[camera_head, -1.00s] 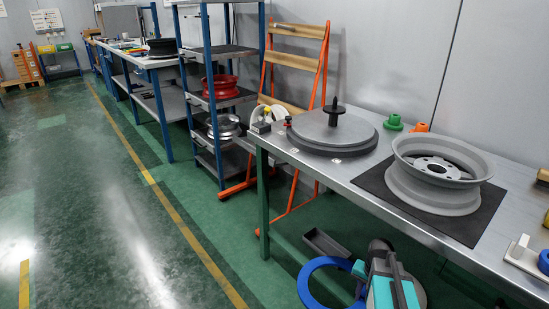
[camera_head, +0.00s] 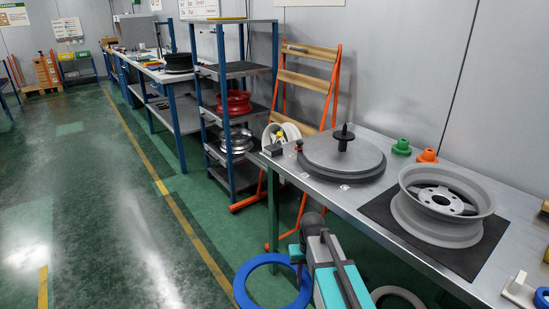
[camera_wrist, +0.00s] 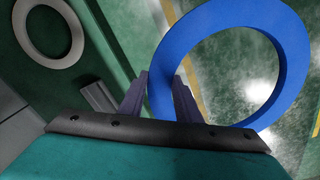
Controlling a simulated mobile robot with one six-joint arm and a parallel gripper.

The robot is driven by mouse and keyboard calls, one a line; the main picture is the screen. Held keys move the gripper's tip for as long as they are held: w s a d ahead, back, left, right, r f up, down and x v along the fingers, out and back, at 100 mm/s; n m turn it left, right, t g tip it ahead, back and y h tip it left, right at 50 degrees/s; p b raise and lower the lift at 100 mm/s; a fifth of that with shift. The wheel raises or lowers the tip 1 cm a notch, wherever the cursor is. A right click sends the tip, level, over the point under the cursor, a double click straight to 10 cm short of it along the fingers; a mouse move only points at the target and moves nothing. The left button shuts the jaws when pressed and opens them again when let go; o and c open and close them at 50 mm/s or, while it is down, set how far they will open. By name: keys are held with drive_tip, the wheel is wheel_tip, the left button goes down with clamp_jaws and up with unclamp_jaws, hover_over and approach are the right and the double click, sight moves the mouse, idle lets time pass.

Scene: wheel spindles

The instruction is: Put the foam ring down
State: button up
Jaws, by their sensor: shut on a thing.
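The foam ring is a thick blue ring (camera_head: 241,284), held in the air left of the workbench's front edge, over the green floor. My gripper (camera_head: 297,254) is at the ring's right side in the head view; its fingertips are hard to make out there. In the wrist view my gripper (camera_wrist: 160,92) has one finger on each side of the band of the blue ring (camera_wrist: 293,42). It is shut on the ring, with the open floor showing through the hole.
The metal workbench (camera_head: 330,199) holds a grey turntable (camera_head: 340,160) with a black spindle, and a grey wheel rim (camera_head: 441,222) on a dark mat. A pale ring (camera_wrist: 72,38) lies low at the left of the wrist view. A blue shelf rack (camera_head: 224,75) stands behind. Floor at left is clear.

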drive_tip(key=w+d+r+n+p, duration=0.1)
drive_tip(key=r+p, duration=0.3)
drive_tip(key=r, duration=1.1)
drive_tip(key=w+d+r+n+p, duration=0.1)
drive_tip(key=d+r+n+p, duration=0.2)
drive_tip(key=r, duration=1.2)
drive_tip(key=shift+w+r+n+p, duration=0.15)
drive_tip(key=shift+w+n+p, duration=0.25)
drive_tip(key=shift+p, duration=0.85)
drive_tip(key=shift+s, duration=0.1)
wheel_tip(320, 180, up, 17)
drive_tip(key=p, duration=1.7)
drive_tip(key=shift+d, duration=0.35)
drive_tip(key=shift+s, duration=0.1)
